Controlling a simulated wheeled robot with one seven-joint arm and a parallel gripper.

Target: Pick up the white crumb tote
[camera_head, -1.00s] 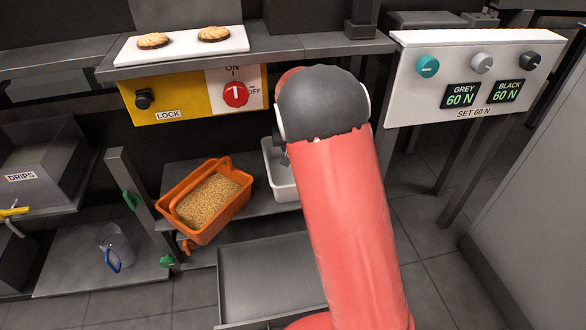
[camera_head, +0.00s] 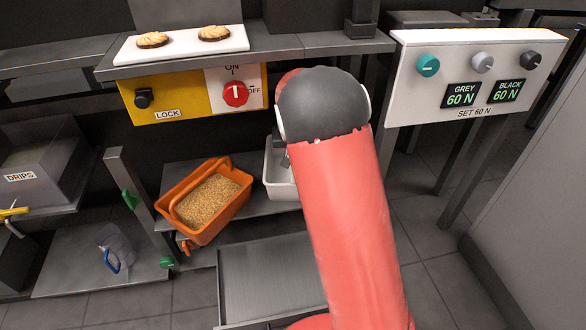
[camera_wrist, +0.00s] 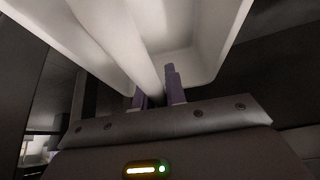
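The white crumb tote (camera_head: 279,178) is on the low shelf right of the orange tote, partly hidden behind my arm in the head view. In the wrist view, the white tote (camera_wrist: 195,62) fills the top, with its pale handle bar running down between my fingers. My gripper (camera_wrist: 155,92) has one purple finger on each side of this bar and appears closed on it. In the head view my arm hides the fingers. I cannot tell whether the tote's base touches the shelf.
An orange tote (camera_head: 190,232) full of crumbs stands close to the left. Above are the yellow LOCK panel (camera_head: 190,88) and a counter (camera_head: 300,46) with a biscuit tray (camera_head: 182,44). A clear jug (camera_head: 117,246) is lower left. The control panel (camera_head: 425,95) stands at right.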

